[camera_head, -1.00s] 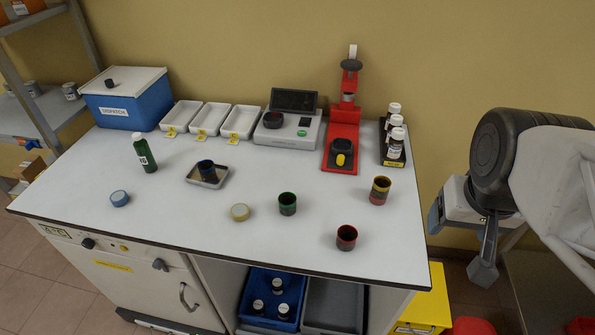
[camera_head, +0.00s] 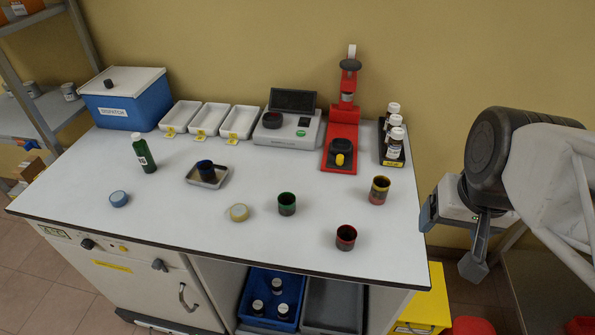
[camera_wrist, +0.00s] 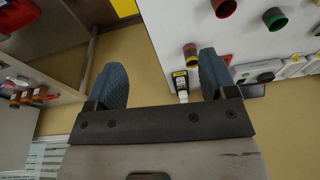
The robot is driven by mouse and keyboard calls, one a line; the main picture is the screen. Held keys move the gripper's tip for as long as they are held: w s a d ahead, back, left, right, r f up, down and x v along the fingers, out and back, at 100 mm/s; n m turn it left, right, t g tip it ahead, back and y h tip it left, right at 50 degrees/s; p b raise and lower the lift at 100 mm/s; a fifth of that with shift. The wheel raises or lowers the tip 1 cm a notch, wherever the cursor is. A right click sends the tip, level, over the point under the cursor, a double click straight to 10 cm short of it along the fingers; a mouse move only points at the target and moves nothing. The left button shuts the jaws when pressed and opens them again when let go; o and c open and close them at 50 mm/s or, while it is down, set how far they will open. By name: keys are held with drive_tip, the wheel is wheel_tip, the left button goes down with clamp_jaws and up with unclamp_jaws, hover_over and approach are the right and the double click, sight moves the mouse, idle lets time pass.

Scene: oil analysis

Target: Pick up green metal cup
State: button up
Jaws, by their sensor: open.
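The green metal cup (camera_head: 287,204), dark-bodied with a green rim, stands upright on the white worktop, right of the yellow disc. It also shows at the top right of the wrist view (camera_wrist: 276,19). My gripper (camera_head: 473,268) hangs off the right side of the worktop, well away from the cup. In the wrist view its two blue-grey fingers (camera_wrist: 163,64) are spread apart with nothing between them.
A red-rimmed cup (camera_head: 346,237) and a yellow-rimmed cup (camera_head: 380,190) stand right of the green cup, nearer my gripper. A red press (camera_head: 342,135) and a bottle rack (camera_head: 393,158) stand behind. A dark blue cup (camera_head: 206,168) sits on a small tray.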

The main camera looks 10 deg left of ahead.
drive_tip(key=w+a+f+m+g+y, duration=0.2)
drive_tip(key=w+a+f+m+y, duration=0.3)
drive_tip(key=a, duration=0.4)
drive_tip(key=m+t+y, duration=0.3)
drive_tip(key=m+y, duration=0.5)
drive_tip(key=m, duration=0.7)
approach(280, 198)
drive_tip(key=shift+s+a+r, duration=0.3)
drive_tip(key=shift+s+r, duration=0.1)
drive_tip(key=shift+s, duration=0.05)
drive_tip(key=shift+w+a+f+m+t, duration=0.15)
drive_tip(key=shift+w+f+m+t, duration=0.2)
drive_tip(key=shift+f+m+t, duration=0.1)
drive_tip(key=shift+x, duration=1.3)
drive_tip(key=shift+f, duration=0.1)
drive_tip(key=shift+x, duration=2.55)
